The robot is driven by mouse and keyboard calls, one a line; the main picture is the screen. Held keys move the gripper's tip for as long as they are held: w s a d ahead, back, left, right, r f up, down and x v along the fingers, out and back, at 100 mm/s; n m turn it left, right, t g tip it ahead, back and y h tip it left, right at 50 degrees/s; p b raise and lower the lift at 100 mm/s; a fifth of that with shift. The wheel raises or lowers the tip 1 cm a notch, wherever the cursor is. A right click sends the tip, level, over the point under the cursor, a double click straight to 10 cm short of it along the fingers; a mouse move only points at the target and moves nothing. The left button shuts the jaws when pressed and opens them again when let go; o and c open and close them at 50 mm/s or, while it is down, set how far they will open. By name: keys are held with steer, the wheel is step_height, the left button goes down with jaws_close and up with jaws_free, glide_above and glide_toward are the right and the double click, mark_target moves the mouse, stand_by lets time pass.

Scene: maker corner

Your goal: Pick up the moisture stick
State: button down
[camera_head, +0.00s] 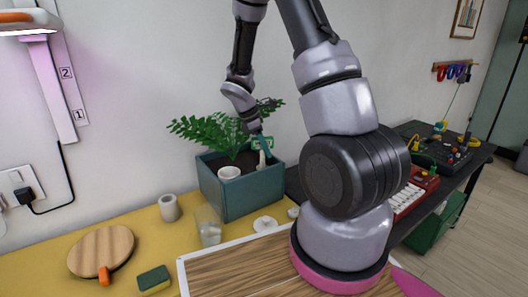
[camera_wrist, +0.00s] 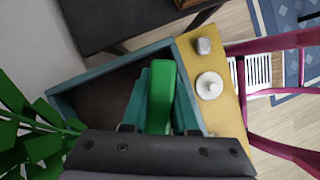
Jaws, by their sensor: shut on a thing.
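The moisture stick shows in the wrist view as a green, rounded bar (camera_wrist: 162,95). My gripper (camera_wrist: 160,110) is shut on it, with teal fingers on both sides. Its lower part is hidden from the wrist camera. In the head view my gripper (camera_head: 263,143) is over the right part of the teal planter box (camera_head: 242,196), where a bit of green shows at the fingers. The box also shows in the wrist view (camera_wrist: 98,75), with dark soil inside. I cannot tell whether the stick's lower end touches the soil.
A leafy fern (camera_head: 222,132) and a white pot (camera_head: 229,173) are in the box, close to my gripper.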

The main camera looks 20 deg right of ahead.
steer(key=shift+r, duration=0.15)
step_height(320, 180, up, 26)
steer(key=shift+r, duration=0.15)
stand_by(1.3)
steer(key=shift+s, duration=0.1)
